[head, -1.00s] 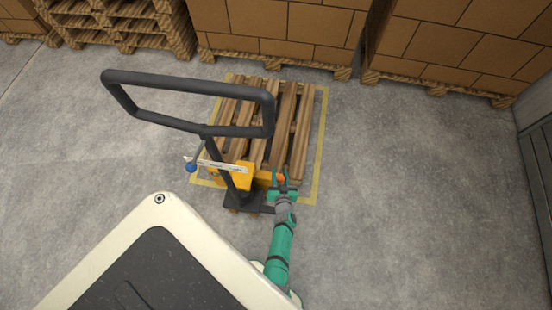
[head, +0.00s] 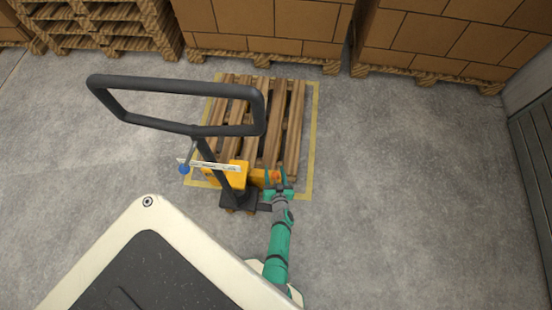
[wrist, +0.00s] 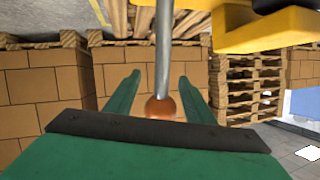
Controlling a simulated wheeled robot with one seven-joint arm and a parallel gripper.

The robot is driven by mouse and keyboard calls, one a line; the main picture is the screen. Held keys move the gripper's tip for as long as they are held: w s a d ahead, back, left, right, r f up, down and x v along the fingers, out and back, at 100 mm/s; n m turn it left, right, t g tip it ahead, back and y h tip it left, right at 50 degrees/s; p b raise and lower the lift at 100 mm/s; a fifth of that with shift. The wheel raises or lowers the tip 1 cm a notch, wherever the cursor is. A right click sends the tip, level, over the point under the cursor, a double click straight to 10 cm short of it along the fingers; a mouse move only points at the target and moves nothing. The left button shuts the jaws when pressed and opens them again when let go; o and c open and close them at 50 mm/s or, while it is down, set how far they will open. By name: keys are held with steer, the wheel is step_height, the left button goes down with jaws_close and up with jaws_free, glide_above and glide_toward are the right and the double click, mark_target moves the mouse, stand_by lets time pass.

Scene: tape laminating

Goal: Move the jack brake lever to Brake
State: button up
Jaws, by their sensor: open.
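The yellow pallet jack (head: 232,174) stands at the front of a wooden pallet, with a dark loop handle (head: 180,122) above it. A lever with a thin metal rod (wrist: 163,45) and an orange-red ball knob (wrist: 161,107) shows in the wrist view. My gripper (head: 276,176) is at the right side of the jack. In the wrist view its green fingers (wrist: 160,80) are open, one on each side of the rod, with the knob between them near the palm. Contact cannot be told. A second lever with a blue knob (head: 184,169) sits left of the handle post, by a white label strip (head: 209,165).
The wooden pallet (head: 291,115) lies inside a yellow floor outline (head: 312,140). Stacked boxes (head: 265,30) on pallets line the back. A grey slatted structure (head: 535,150) stands at the right edge. The grey floor (head: 410,170) to the right is clear.

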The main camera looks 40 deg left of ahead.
mark_target(276, 180)
steer(key=v, duration=1)
steer(key=shift+s+d+f, duration=0.1)
steer(key=shift+s+d, duration=0.05)
